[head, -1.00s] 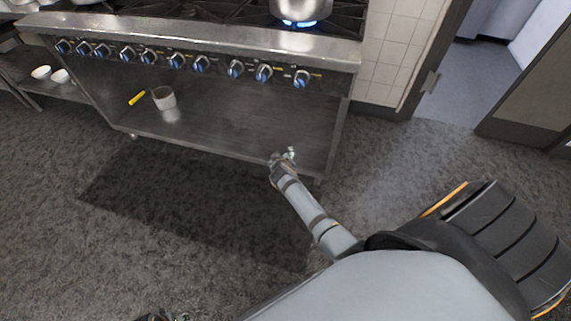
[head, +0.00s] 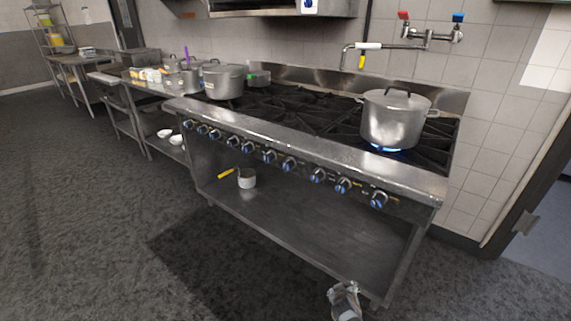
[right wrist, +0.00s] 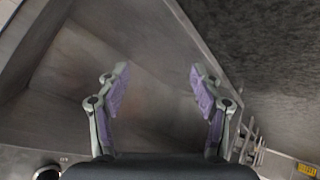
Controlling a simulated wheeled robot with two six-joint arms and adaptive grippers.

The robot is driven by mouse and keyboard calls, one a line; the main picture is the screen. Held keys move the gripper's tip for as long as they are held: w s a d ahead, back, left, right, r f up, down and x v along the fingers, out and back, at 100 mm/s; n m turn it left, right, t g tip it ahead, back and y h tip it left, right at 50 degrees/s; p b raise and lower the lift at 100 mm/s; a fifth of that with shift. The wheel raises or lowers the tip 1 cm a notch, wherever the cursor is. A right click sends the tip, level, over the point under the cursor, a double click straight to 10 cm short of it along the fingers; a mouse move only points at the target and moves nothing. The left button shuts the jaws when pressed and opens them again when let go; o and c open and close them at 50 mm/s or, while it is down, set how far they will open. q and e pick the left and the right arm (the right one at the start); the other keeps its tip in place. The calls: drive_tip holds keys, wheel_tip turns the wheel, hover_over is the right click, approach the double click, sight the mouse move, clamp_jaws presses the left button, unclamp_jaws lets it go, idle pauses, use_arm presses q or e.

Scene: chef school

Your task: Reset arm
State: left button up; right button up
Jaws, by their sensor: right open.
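My right gripper (head: 343,290) shows at the bottom of the head view, by the front right corner of the stove's lower shelf (head: 300,225). In the right wrist view the right gripper (right wrist: 158,82) is open, its two purple-padded fingers spread wide with nothing between them. Grey metal surfaces lie beyond the fingers. I cannot tell whether the gripper touches the shelf. My left gripper is not in view.
A lidded pot (head: 392,122) stands over a lit blue flame on the stove (head: 300,150). A small saucepan (head: 246,179) with a yellow handle sits on the lower shelf. Another pot (head: 224,83) stands at the stove's left. Dark floor (head: 90,210) is clear at left.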

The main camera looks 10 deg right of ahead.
drive_tip(key=s+a+f+g+y+p, duration=0.1)
drive_tip(key=s+f+p, duration=0.1)
drive_tip(key=s+f, duration=0.35)
drive_tip(key=s+f+g+p, duration=0.2)
drive_tip(key=s, duration=0.7)
drive_tip(key=s+a+f+g+y+p, duration=0.1)
drive_tip(key=s+f+p, duration=0.1)
drive_tip(key=s+f, duration=0.35)
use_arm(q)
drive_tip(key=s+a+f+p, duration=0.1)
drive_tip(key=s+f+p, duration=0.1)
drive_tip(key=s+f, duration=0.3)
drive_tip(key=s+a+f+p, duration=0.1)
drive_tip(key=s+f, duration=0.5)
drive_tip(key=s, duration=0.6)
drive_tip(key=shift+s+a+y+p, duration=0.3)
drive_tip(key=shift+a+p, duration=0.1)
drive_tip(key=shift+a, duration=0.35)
use_arm(e)
drive_tip(key=s+f+g+y, duration=0.1)
drive_tip(key=s+g, duration=0.1)
drive_tip(key=s, duration=2.1)
drive_tip(key=shift+s+d+f+m+g, duration=0.25)
drive_tip(key=shift+s+m+g, duration=0.05)
drive_tip(key=shift+m+g, duration=0.1)
